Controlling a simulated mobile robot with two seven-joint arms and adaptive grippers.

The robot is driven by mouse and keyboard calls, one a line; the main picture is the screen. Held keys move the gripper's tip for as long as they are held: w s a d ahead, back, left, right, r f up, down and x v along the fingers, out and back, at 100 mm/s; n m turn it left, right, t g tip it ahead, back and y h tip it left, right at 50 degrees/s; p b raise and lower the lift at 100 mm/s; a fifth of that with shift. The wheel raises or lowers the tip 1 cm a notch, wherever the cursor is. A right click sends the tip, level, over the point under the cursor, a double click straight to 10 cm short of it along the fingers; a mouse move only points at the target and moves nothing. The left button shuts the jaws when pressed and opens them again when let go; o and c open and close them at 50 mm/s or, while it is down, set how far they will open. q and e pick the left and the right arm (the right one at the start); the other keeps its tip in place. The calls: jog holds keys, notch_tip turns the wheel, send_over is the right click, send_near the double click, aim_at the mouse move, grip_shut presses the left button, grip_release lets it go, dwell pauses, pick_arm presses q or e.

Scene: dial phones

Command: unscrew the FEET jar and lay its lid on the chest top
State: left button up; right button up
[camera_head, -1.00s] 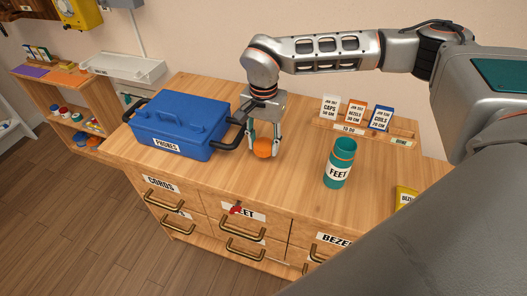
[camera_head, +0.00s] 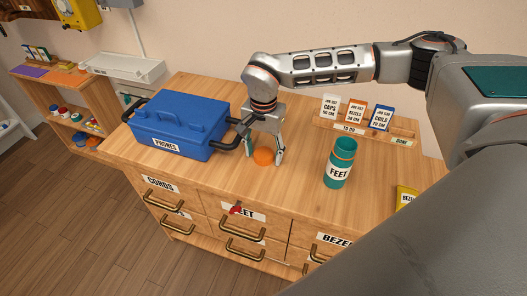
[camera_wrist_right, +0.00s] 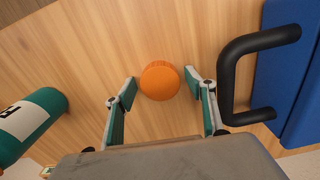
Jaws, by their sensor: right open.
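The FEET jar (camera_head: 340,164) is a teal cylinder with a white label, standing upright and without its lid on the right part of the chest top (camera_head: 300,201). Its orange lid (camera_head: 263,157) lies on the chest top between the jar and the blue case. My right gripper (camera_head: 264,155) is open around the lid, fingers apart on both sides. In the right wrist view the lid (camera_wrist_right: 160,81) sits just beyond and between the open fingertips (camera_wrist_right: 162,88), with gaps on both sides. The left gripper is not in view.
A blue PHONES case (camera_head: 180,126) with black handles stands left of the lid, one handle close to my right gripper. Cards stand in a TO DO rack (camera_head: 352,130) at the back. A yellow packet (camera_head: 405,197) lies at the right. The chest front has labelled drawers.

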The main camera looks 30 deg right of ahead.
aim_at(264, 154)
notch_tip(264, 154, up, 12)
jog(key=shift+r+p, duration=0.2)
jog(key=shift+p, duration=0.25)
